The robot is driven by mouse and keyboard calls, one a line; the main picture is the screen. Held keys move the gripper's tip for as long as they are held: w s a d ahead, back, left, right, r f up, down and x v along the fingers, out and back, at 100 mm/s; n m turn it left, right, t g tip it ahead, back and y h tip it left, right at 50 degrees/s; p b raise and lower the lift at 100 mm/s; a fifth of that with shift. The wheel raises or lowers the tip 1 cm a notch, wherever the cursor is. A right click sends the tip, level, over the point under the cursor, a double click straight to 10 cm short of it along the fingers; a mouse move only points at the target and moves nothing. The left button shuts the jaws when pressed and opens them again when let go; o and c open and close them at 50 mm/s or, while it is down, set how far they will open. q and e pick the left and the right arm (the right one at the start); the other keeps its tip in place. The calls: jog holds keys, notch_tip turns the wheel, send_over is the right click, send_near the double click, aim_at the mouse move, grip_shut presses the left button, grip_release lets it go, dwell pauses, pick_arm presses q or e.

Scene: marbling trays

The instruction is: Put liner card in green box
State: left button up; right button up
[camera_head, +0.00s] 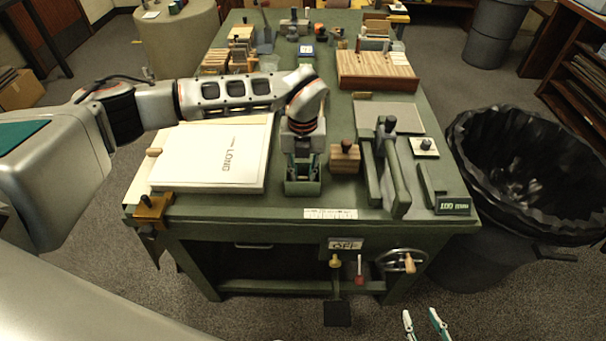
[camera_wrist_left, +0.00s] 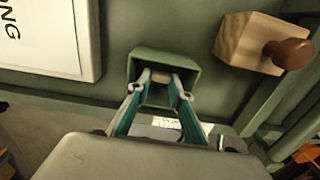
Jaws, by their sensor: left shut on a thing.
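My left gripper (camera_head: 302,178) points down into the open top of the green box (camera_head: 303,188) at the table's front. The left wrist view shows its fingertips (camera_wrist_left: 160,84) within the outline of the green box (camera_wrist_left: 187,60). They are shut on a small pale tan piece, likely the liner card (camera_wrist_left: 160,76), of which only a little shows between the tips. I cannot tell whether it touches the box floor. My right gripper (camera_head: 424,322) is at the bottom edge of the head view, with its fingers apart and empty, away from the table.
A white board marked LONG (camera_head: 205,160) lies left of the box. A wooden block with a dark knob (camera_head: 345,158) stands close on its right, also in the wrist view (camera_wrist_left: 244,44). A green press frame (camera_head: 390,165) stands further right. A black-lined bin (camera_head: 530,175) is beside the table.

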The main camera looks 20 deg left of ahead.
aim_at(303, 179)
pick_arm(q)
jog(key=o, duration=0.5)
jog(key=shift+f, duration=0.1)
notch_tip(303, 179, up, 12)
jog(key=shift+r, duration=0.2)
dwell(0.5)
